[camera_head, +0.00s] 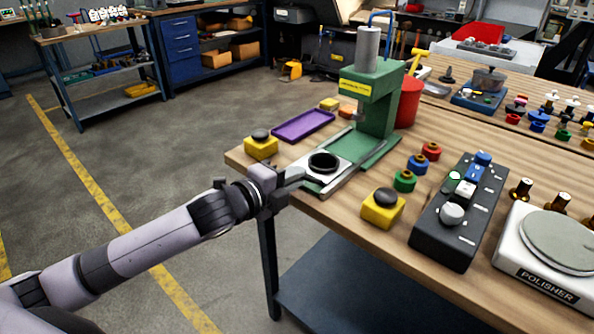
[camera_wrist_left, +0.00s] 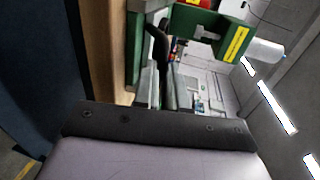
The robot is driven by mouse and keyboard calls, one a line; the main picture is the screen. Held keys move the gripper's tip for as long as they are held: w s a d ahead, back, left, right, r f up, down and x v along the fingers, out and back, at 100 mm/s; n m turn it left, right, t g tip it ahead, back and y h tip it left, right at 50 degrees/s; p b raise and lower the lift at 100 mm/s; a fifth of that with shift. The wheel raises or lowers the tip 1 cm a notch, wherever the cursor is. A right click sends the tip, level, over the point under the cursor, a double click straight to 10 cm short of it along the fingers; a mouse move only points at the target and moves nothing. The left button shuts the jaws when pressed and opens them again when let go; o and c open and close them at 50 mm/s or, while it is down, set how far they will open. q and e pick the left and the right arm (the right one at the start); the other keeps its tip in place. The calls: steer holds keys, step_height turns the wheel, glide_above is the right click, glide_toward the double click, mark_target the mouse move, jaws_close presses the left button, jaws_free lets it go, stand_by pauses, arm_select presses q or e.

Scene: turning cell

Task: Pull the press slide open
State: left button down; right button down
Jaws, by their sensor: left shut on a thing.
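The green press (camera_head: 374,88) stands on the wooden bench, with a grey cylinder on top and a yellow label. Its pale slide (camera_head: 337,175) lies on the green base and reaches out to the bench's front edge. A black ring-shaped nest (camera_head: 323,162) sits on the slide, clear of the press head. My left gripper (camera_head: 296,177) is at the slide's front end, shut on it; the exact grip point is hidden. In the left wrist view, the fingers (camera_wrist_left: 165,92) point toward the slide and the green press frame (camera_wrist_left: 205,25). My right gripper is not in view.
Yellow-based black buttons (camera_head: 261,145) (camera_head: 383,207) stand on both sides of the slide. A purple tray (camera_head: 303,126) lies behind the left one. Coloured rings, a black control box (camera_head: 459,212) and a polisher (camera_head: 549,255) are at right. The floor in front is clear.

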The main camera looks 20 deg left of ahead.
arm_select(q)
steer(key=shift+w, duration=0.1)
steer(key=c, duration=1.2)
jaws_free()
steer(key=shift+v, duration=3.6)
steer(key=shift+f, duration=0.1)
steer(key=s+d+f+n+g+y+p, duration=0.1)
steer(key=s+f+n, duration=0.5)
steer(key=f, duration=0.1)
steer(key=s+f+n+g+y+p, duration=0.1)
steer(key=s+f+n, duration=0.6)
steer(key=f, duration=0.1)
steer(key=s+d+f+n+g+y+p, duration=0.1)
steer(key=s+f+n+g, duration=0.1)
steer(key=s+f+n, duration=0.4)
steer(key=shift+s+d+f+n+p, duration=0.1)
steer(key=shift+d+f+n+p, duration=0.1)
steer(key=shift+f, duration=0.4)
steer(key=shift+s+d+f+n+p, duration=0.1)
steer(key=shift+f+n, duration=0.1)
steer(key=shift+f, duration=0.35)
